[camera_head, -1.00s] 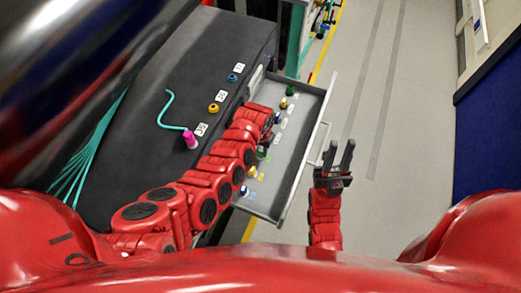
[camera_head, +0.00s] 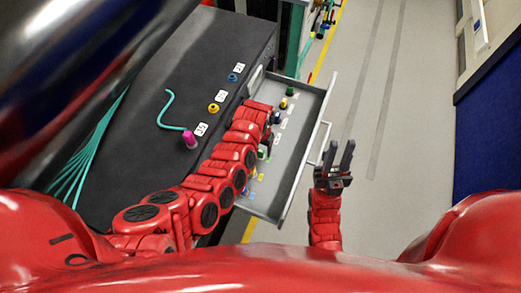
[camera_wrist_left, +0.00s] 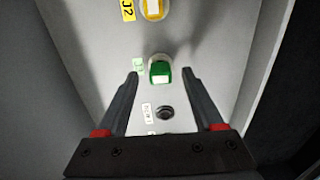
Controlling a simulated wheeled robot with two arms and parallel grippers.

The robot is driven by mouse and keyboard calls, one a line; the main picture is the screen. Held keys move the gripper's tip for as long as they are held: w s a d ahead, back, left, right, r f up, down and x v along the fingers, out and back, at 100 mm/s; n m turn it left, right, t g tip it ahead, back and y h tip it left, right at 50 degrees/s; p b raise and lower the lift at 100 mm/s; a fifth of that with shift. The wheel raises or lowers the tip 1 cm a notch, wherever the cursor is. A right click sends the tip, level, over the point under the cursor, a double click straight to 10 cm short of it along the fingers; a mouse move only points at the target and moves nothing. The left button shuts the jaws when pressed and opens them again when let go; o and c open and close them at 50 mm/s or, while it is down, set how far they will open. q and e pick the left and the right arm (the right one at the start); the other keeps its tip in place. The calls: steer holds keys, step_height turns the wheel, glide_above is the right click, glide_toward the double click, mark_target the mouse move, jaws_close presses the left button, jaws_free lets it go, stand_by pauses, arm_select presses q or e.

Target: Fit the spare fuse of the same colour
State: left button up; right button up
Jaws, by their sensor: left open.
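An open grey drawer (camera_head: 298,146) holds a row of coloured fuses. My left gripper (camera_head: 268,142) reaches down into it and is partly hidden by my arm in the head view. In the left wrist view, my left gripper (camera_wrist_left: 160,75) is open, with its fingertips either side of a green fuse (camera_wrist_left: 160,70) with a white patch; I cannot tell whether they touch it. A yellow fuse (camera_wrist_left: 154,8) lies beyond, and an empty dark hole (camera_wrist_left: 166,112) is nearer. My right gripper (camera_head: 338,160) is open and empty, outside the drawer on the right.
On the dark bench top (camera_head: 150,165) stand a magenta piece (camera_head: 190,140) beside a teal cable (camera_head: 167,110), a yellow piece (camera_head: 213,107) and a blue piece (camera_head: 232,77), with number tags nearby. Another green fuse (camera_head: 290,91) sits at the drawer's far end. Floor to the right is clear.

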arm_select(q)
step_height(320, 180, up, 16)
steer(key=p, duration=0.2)
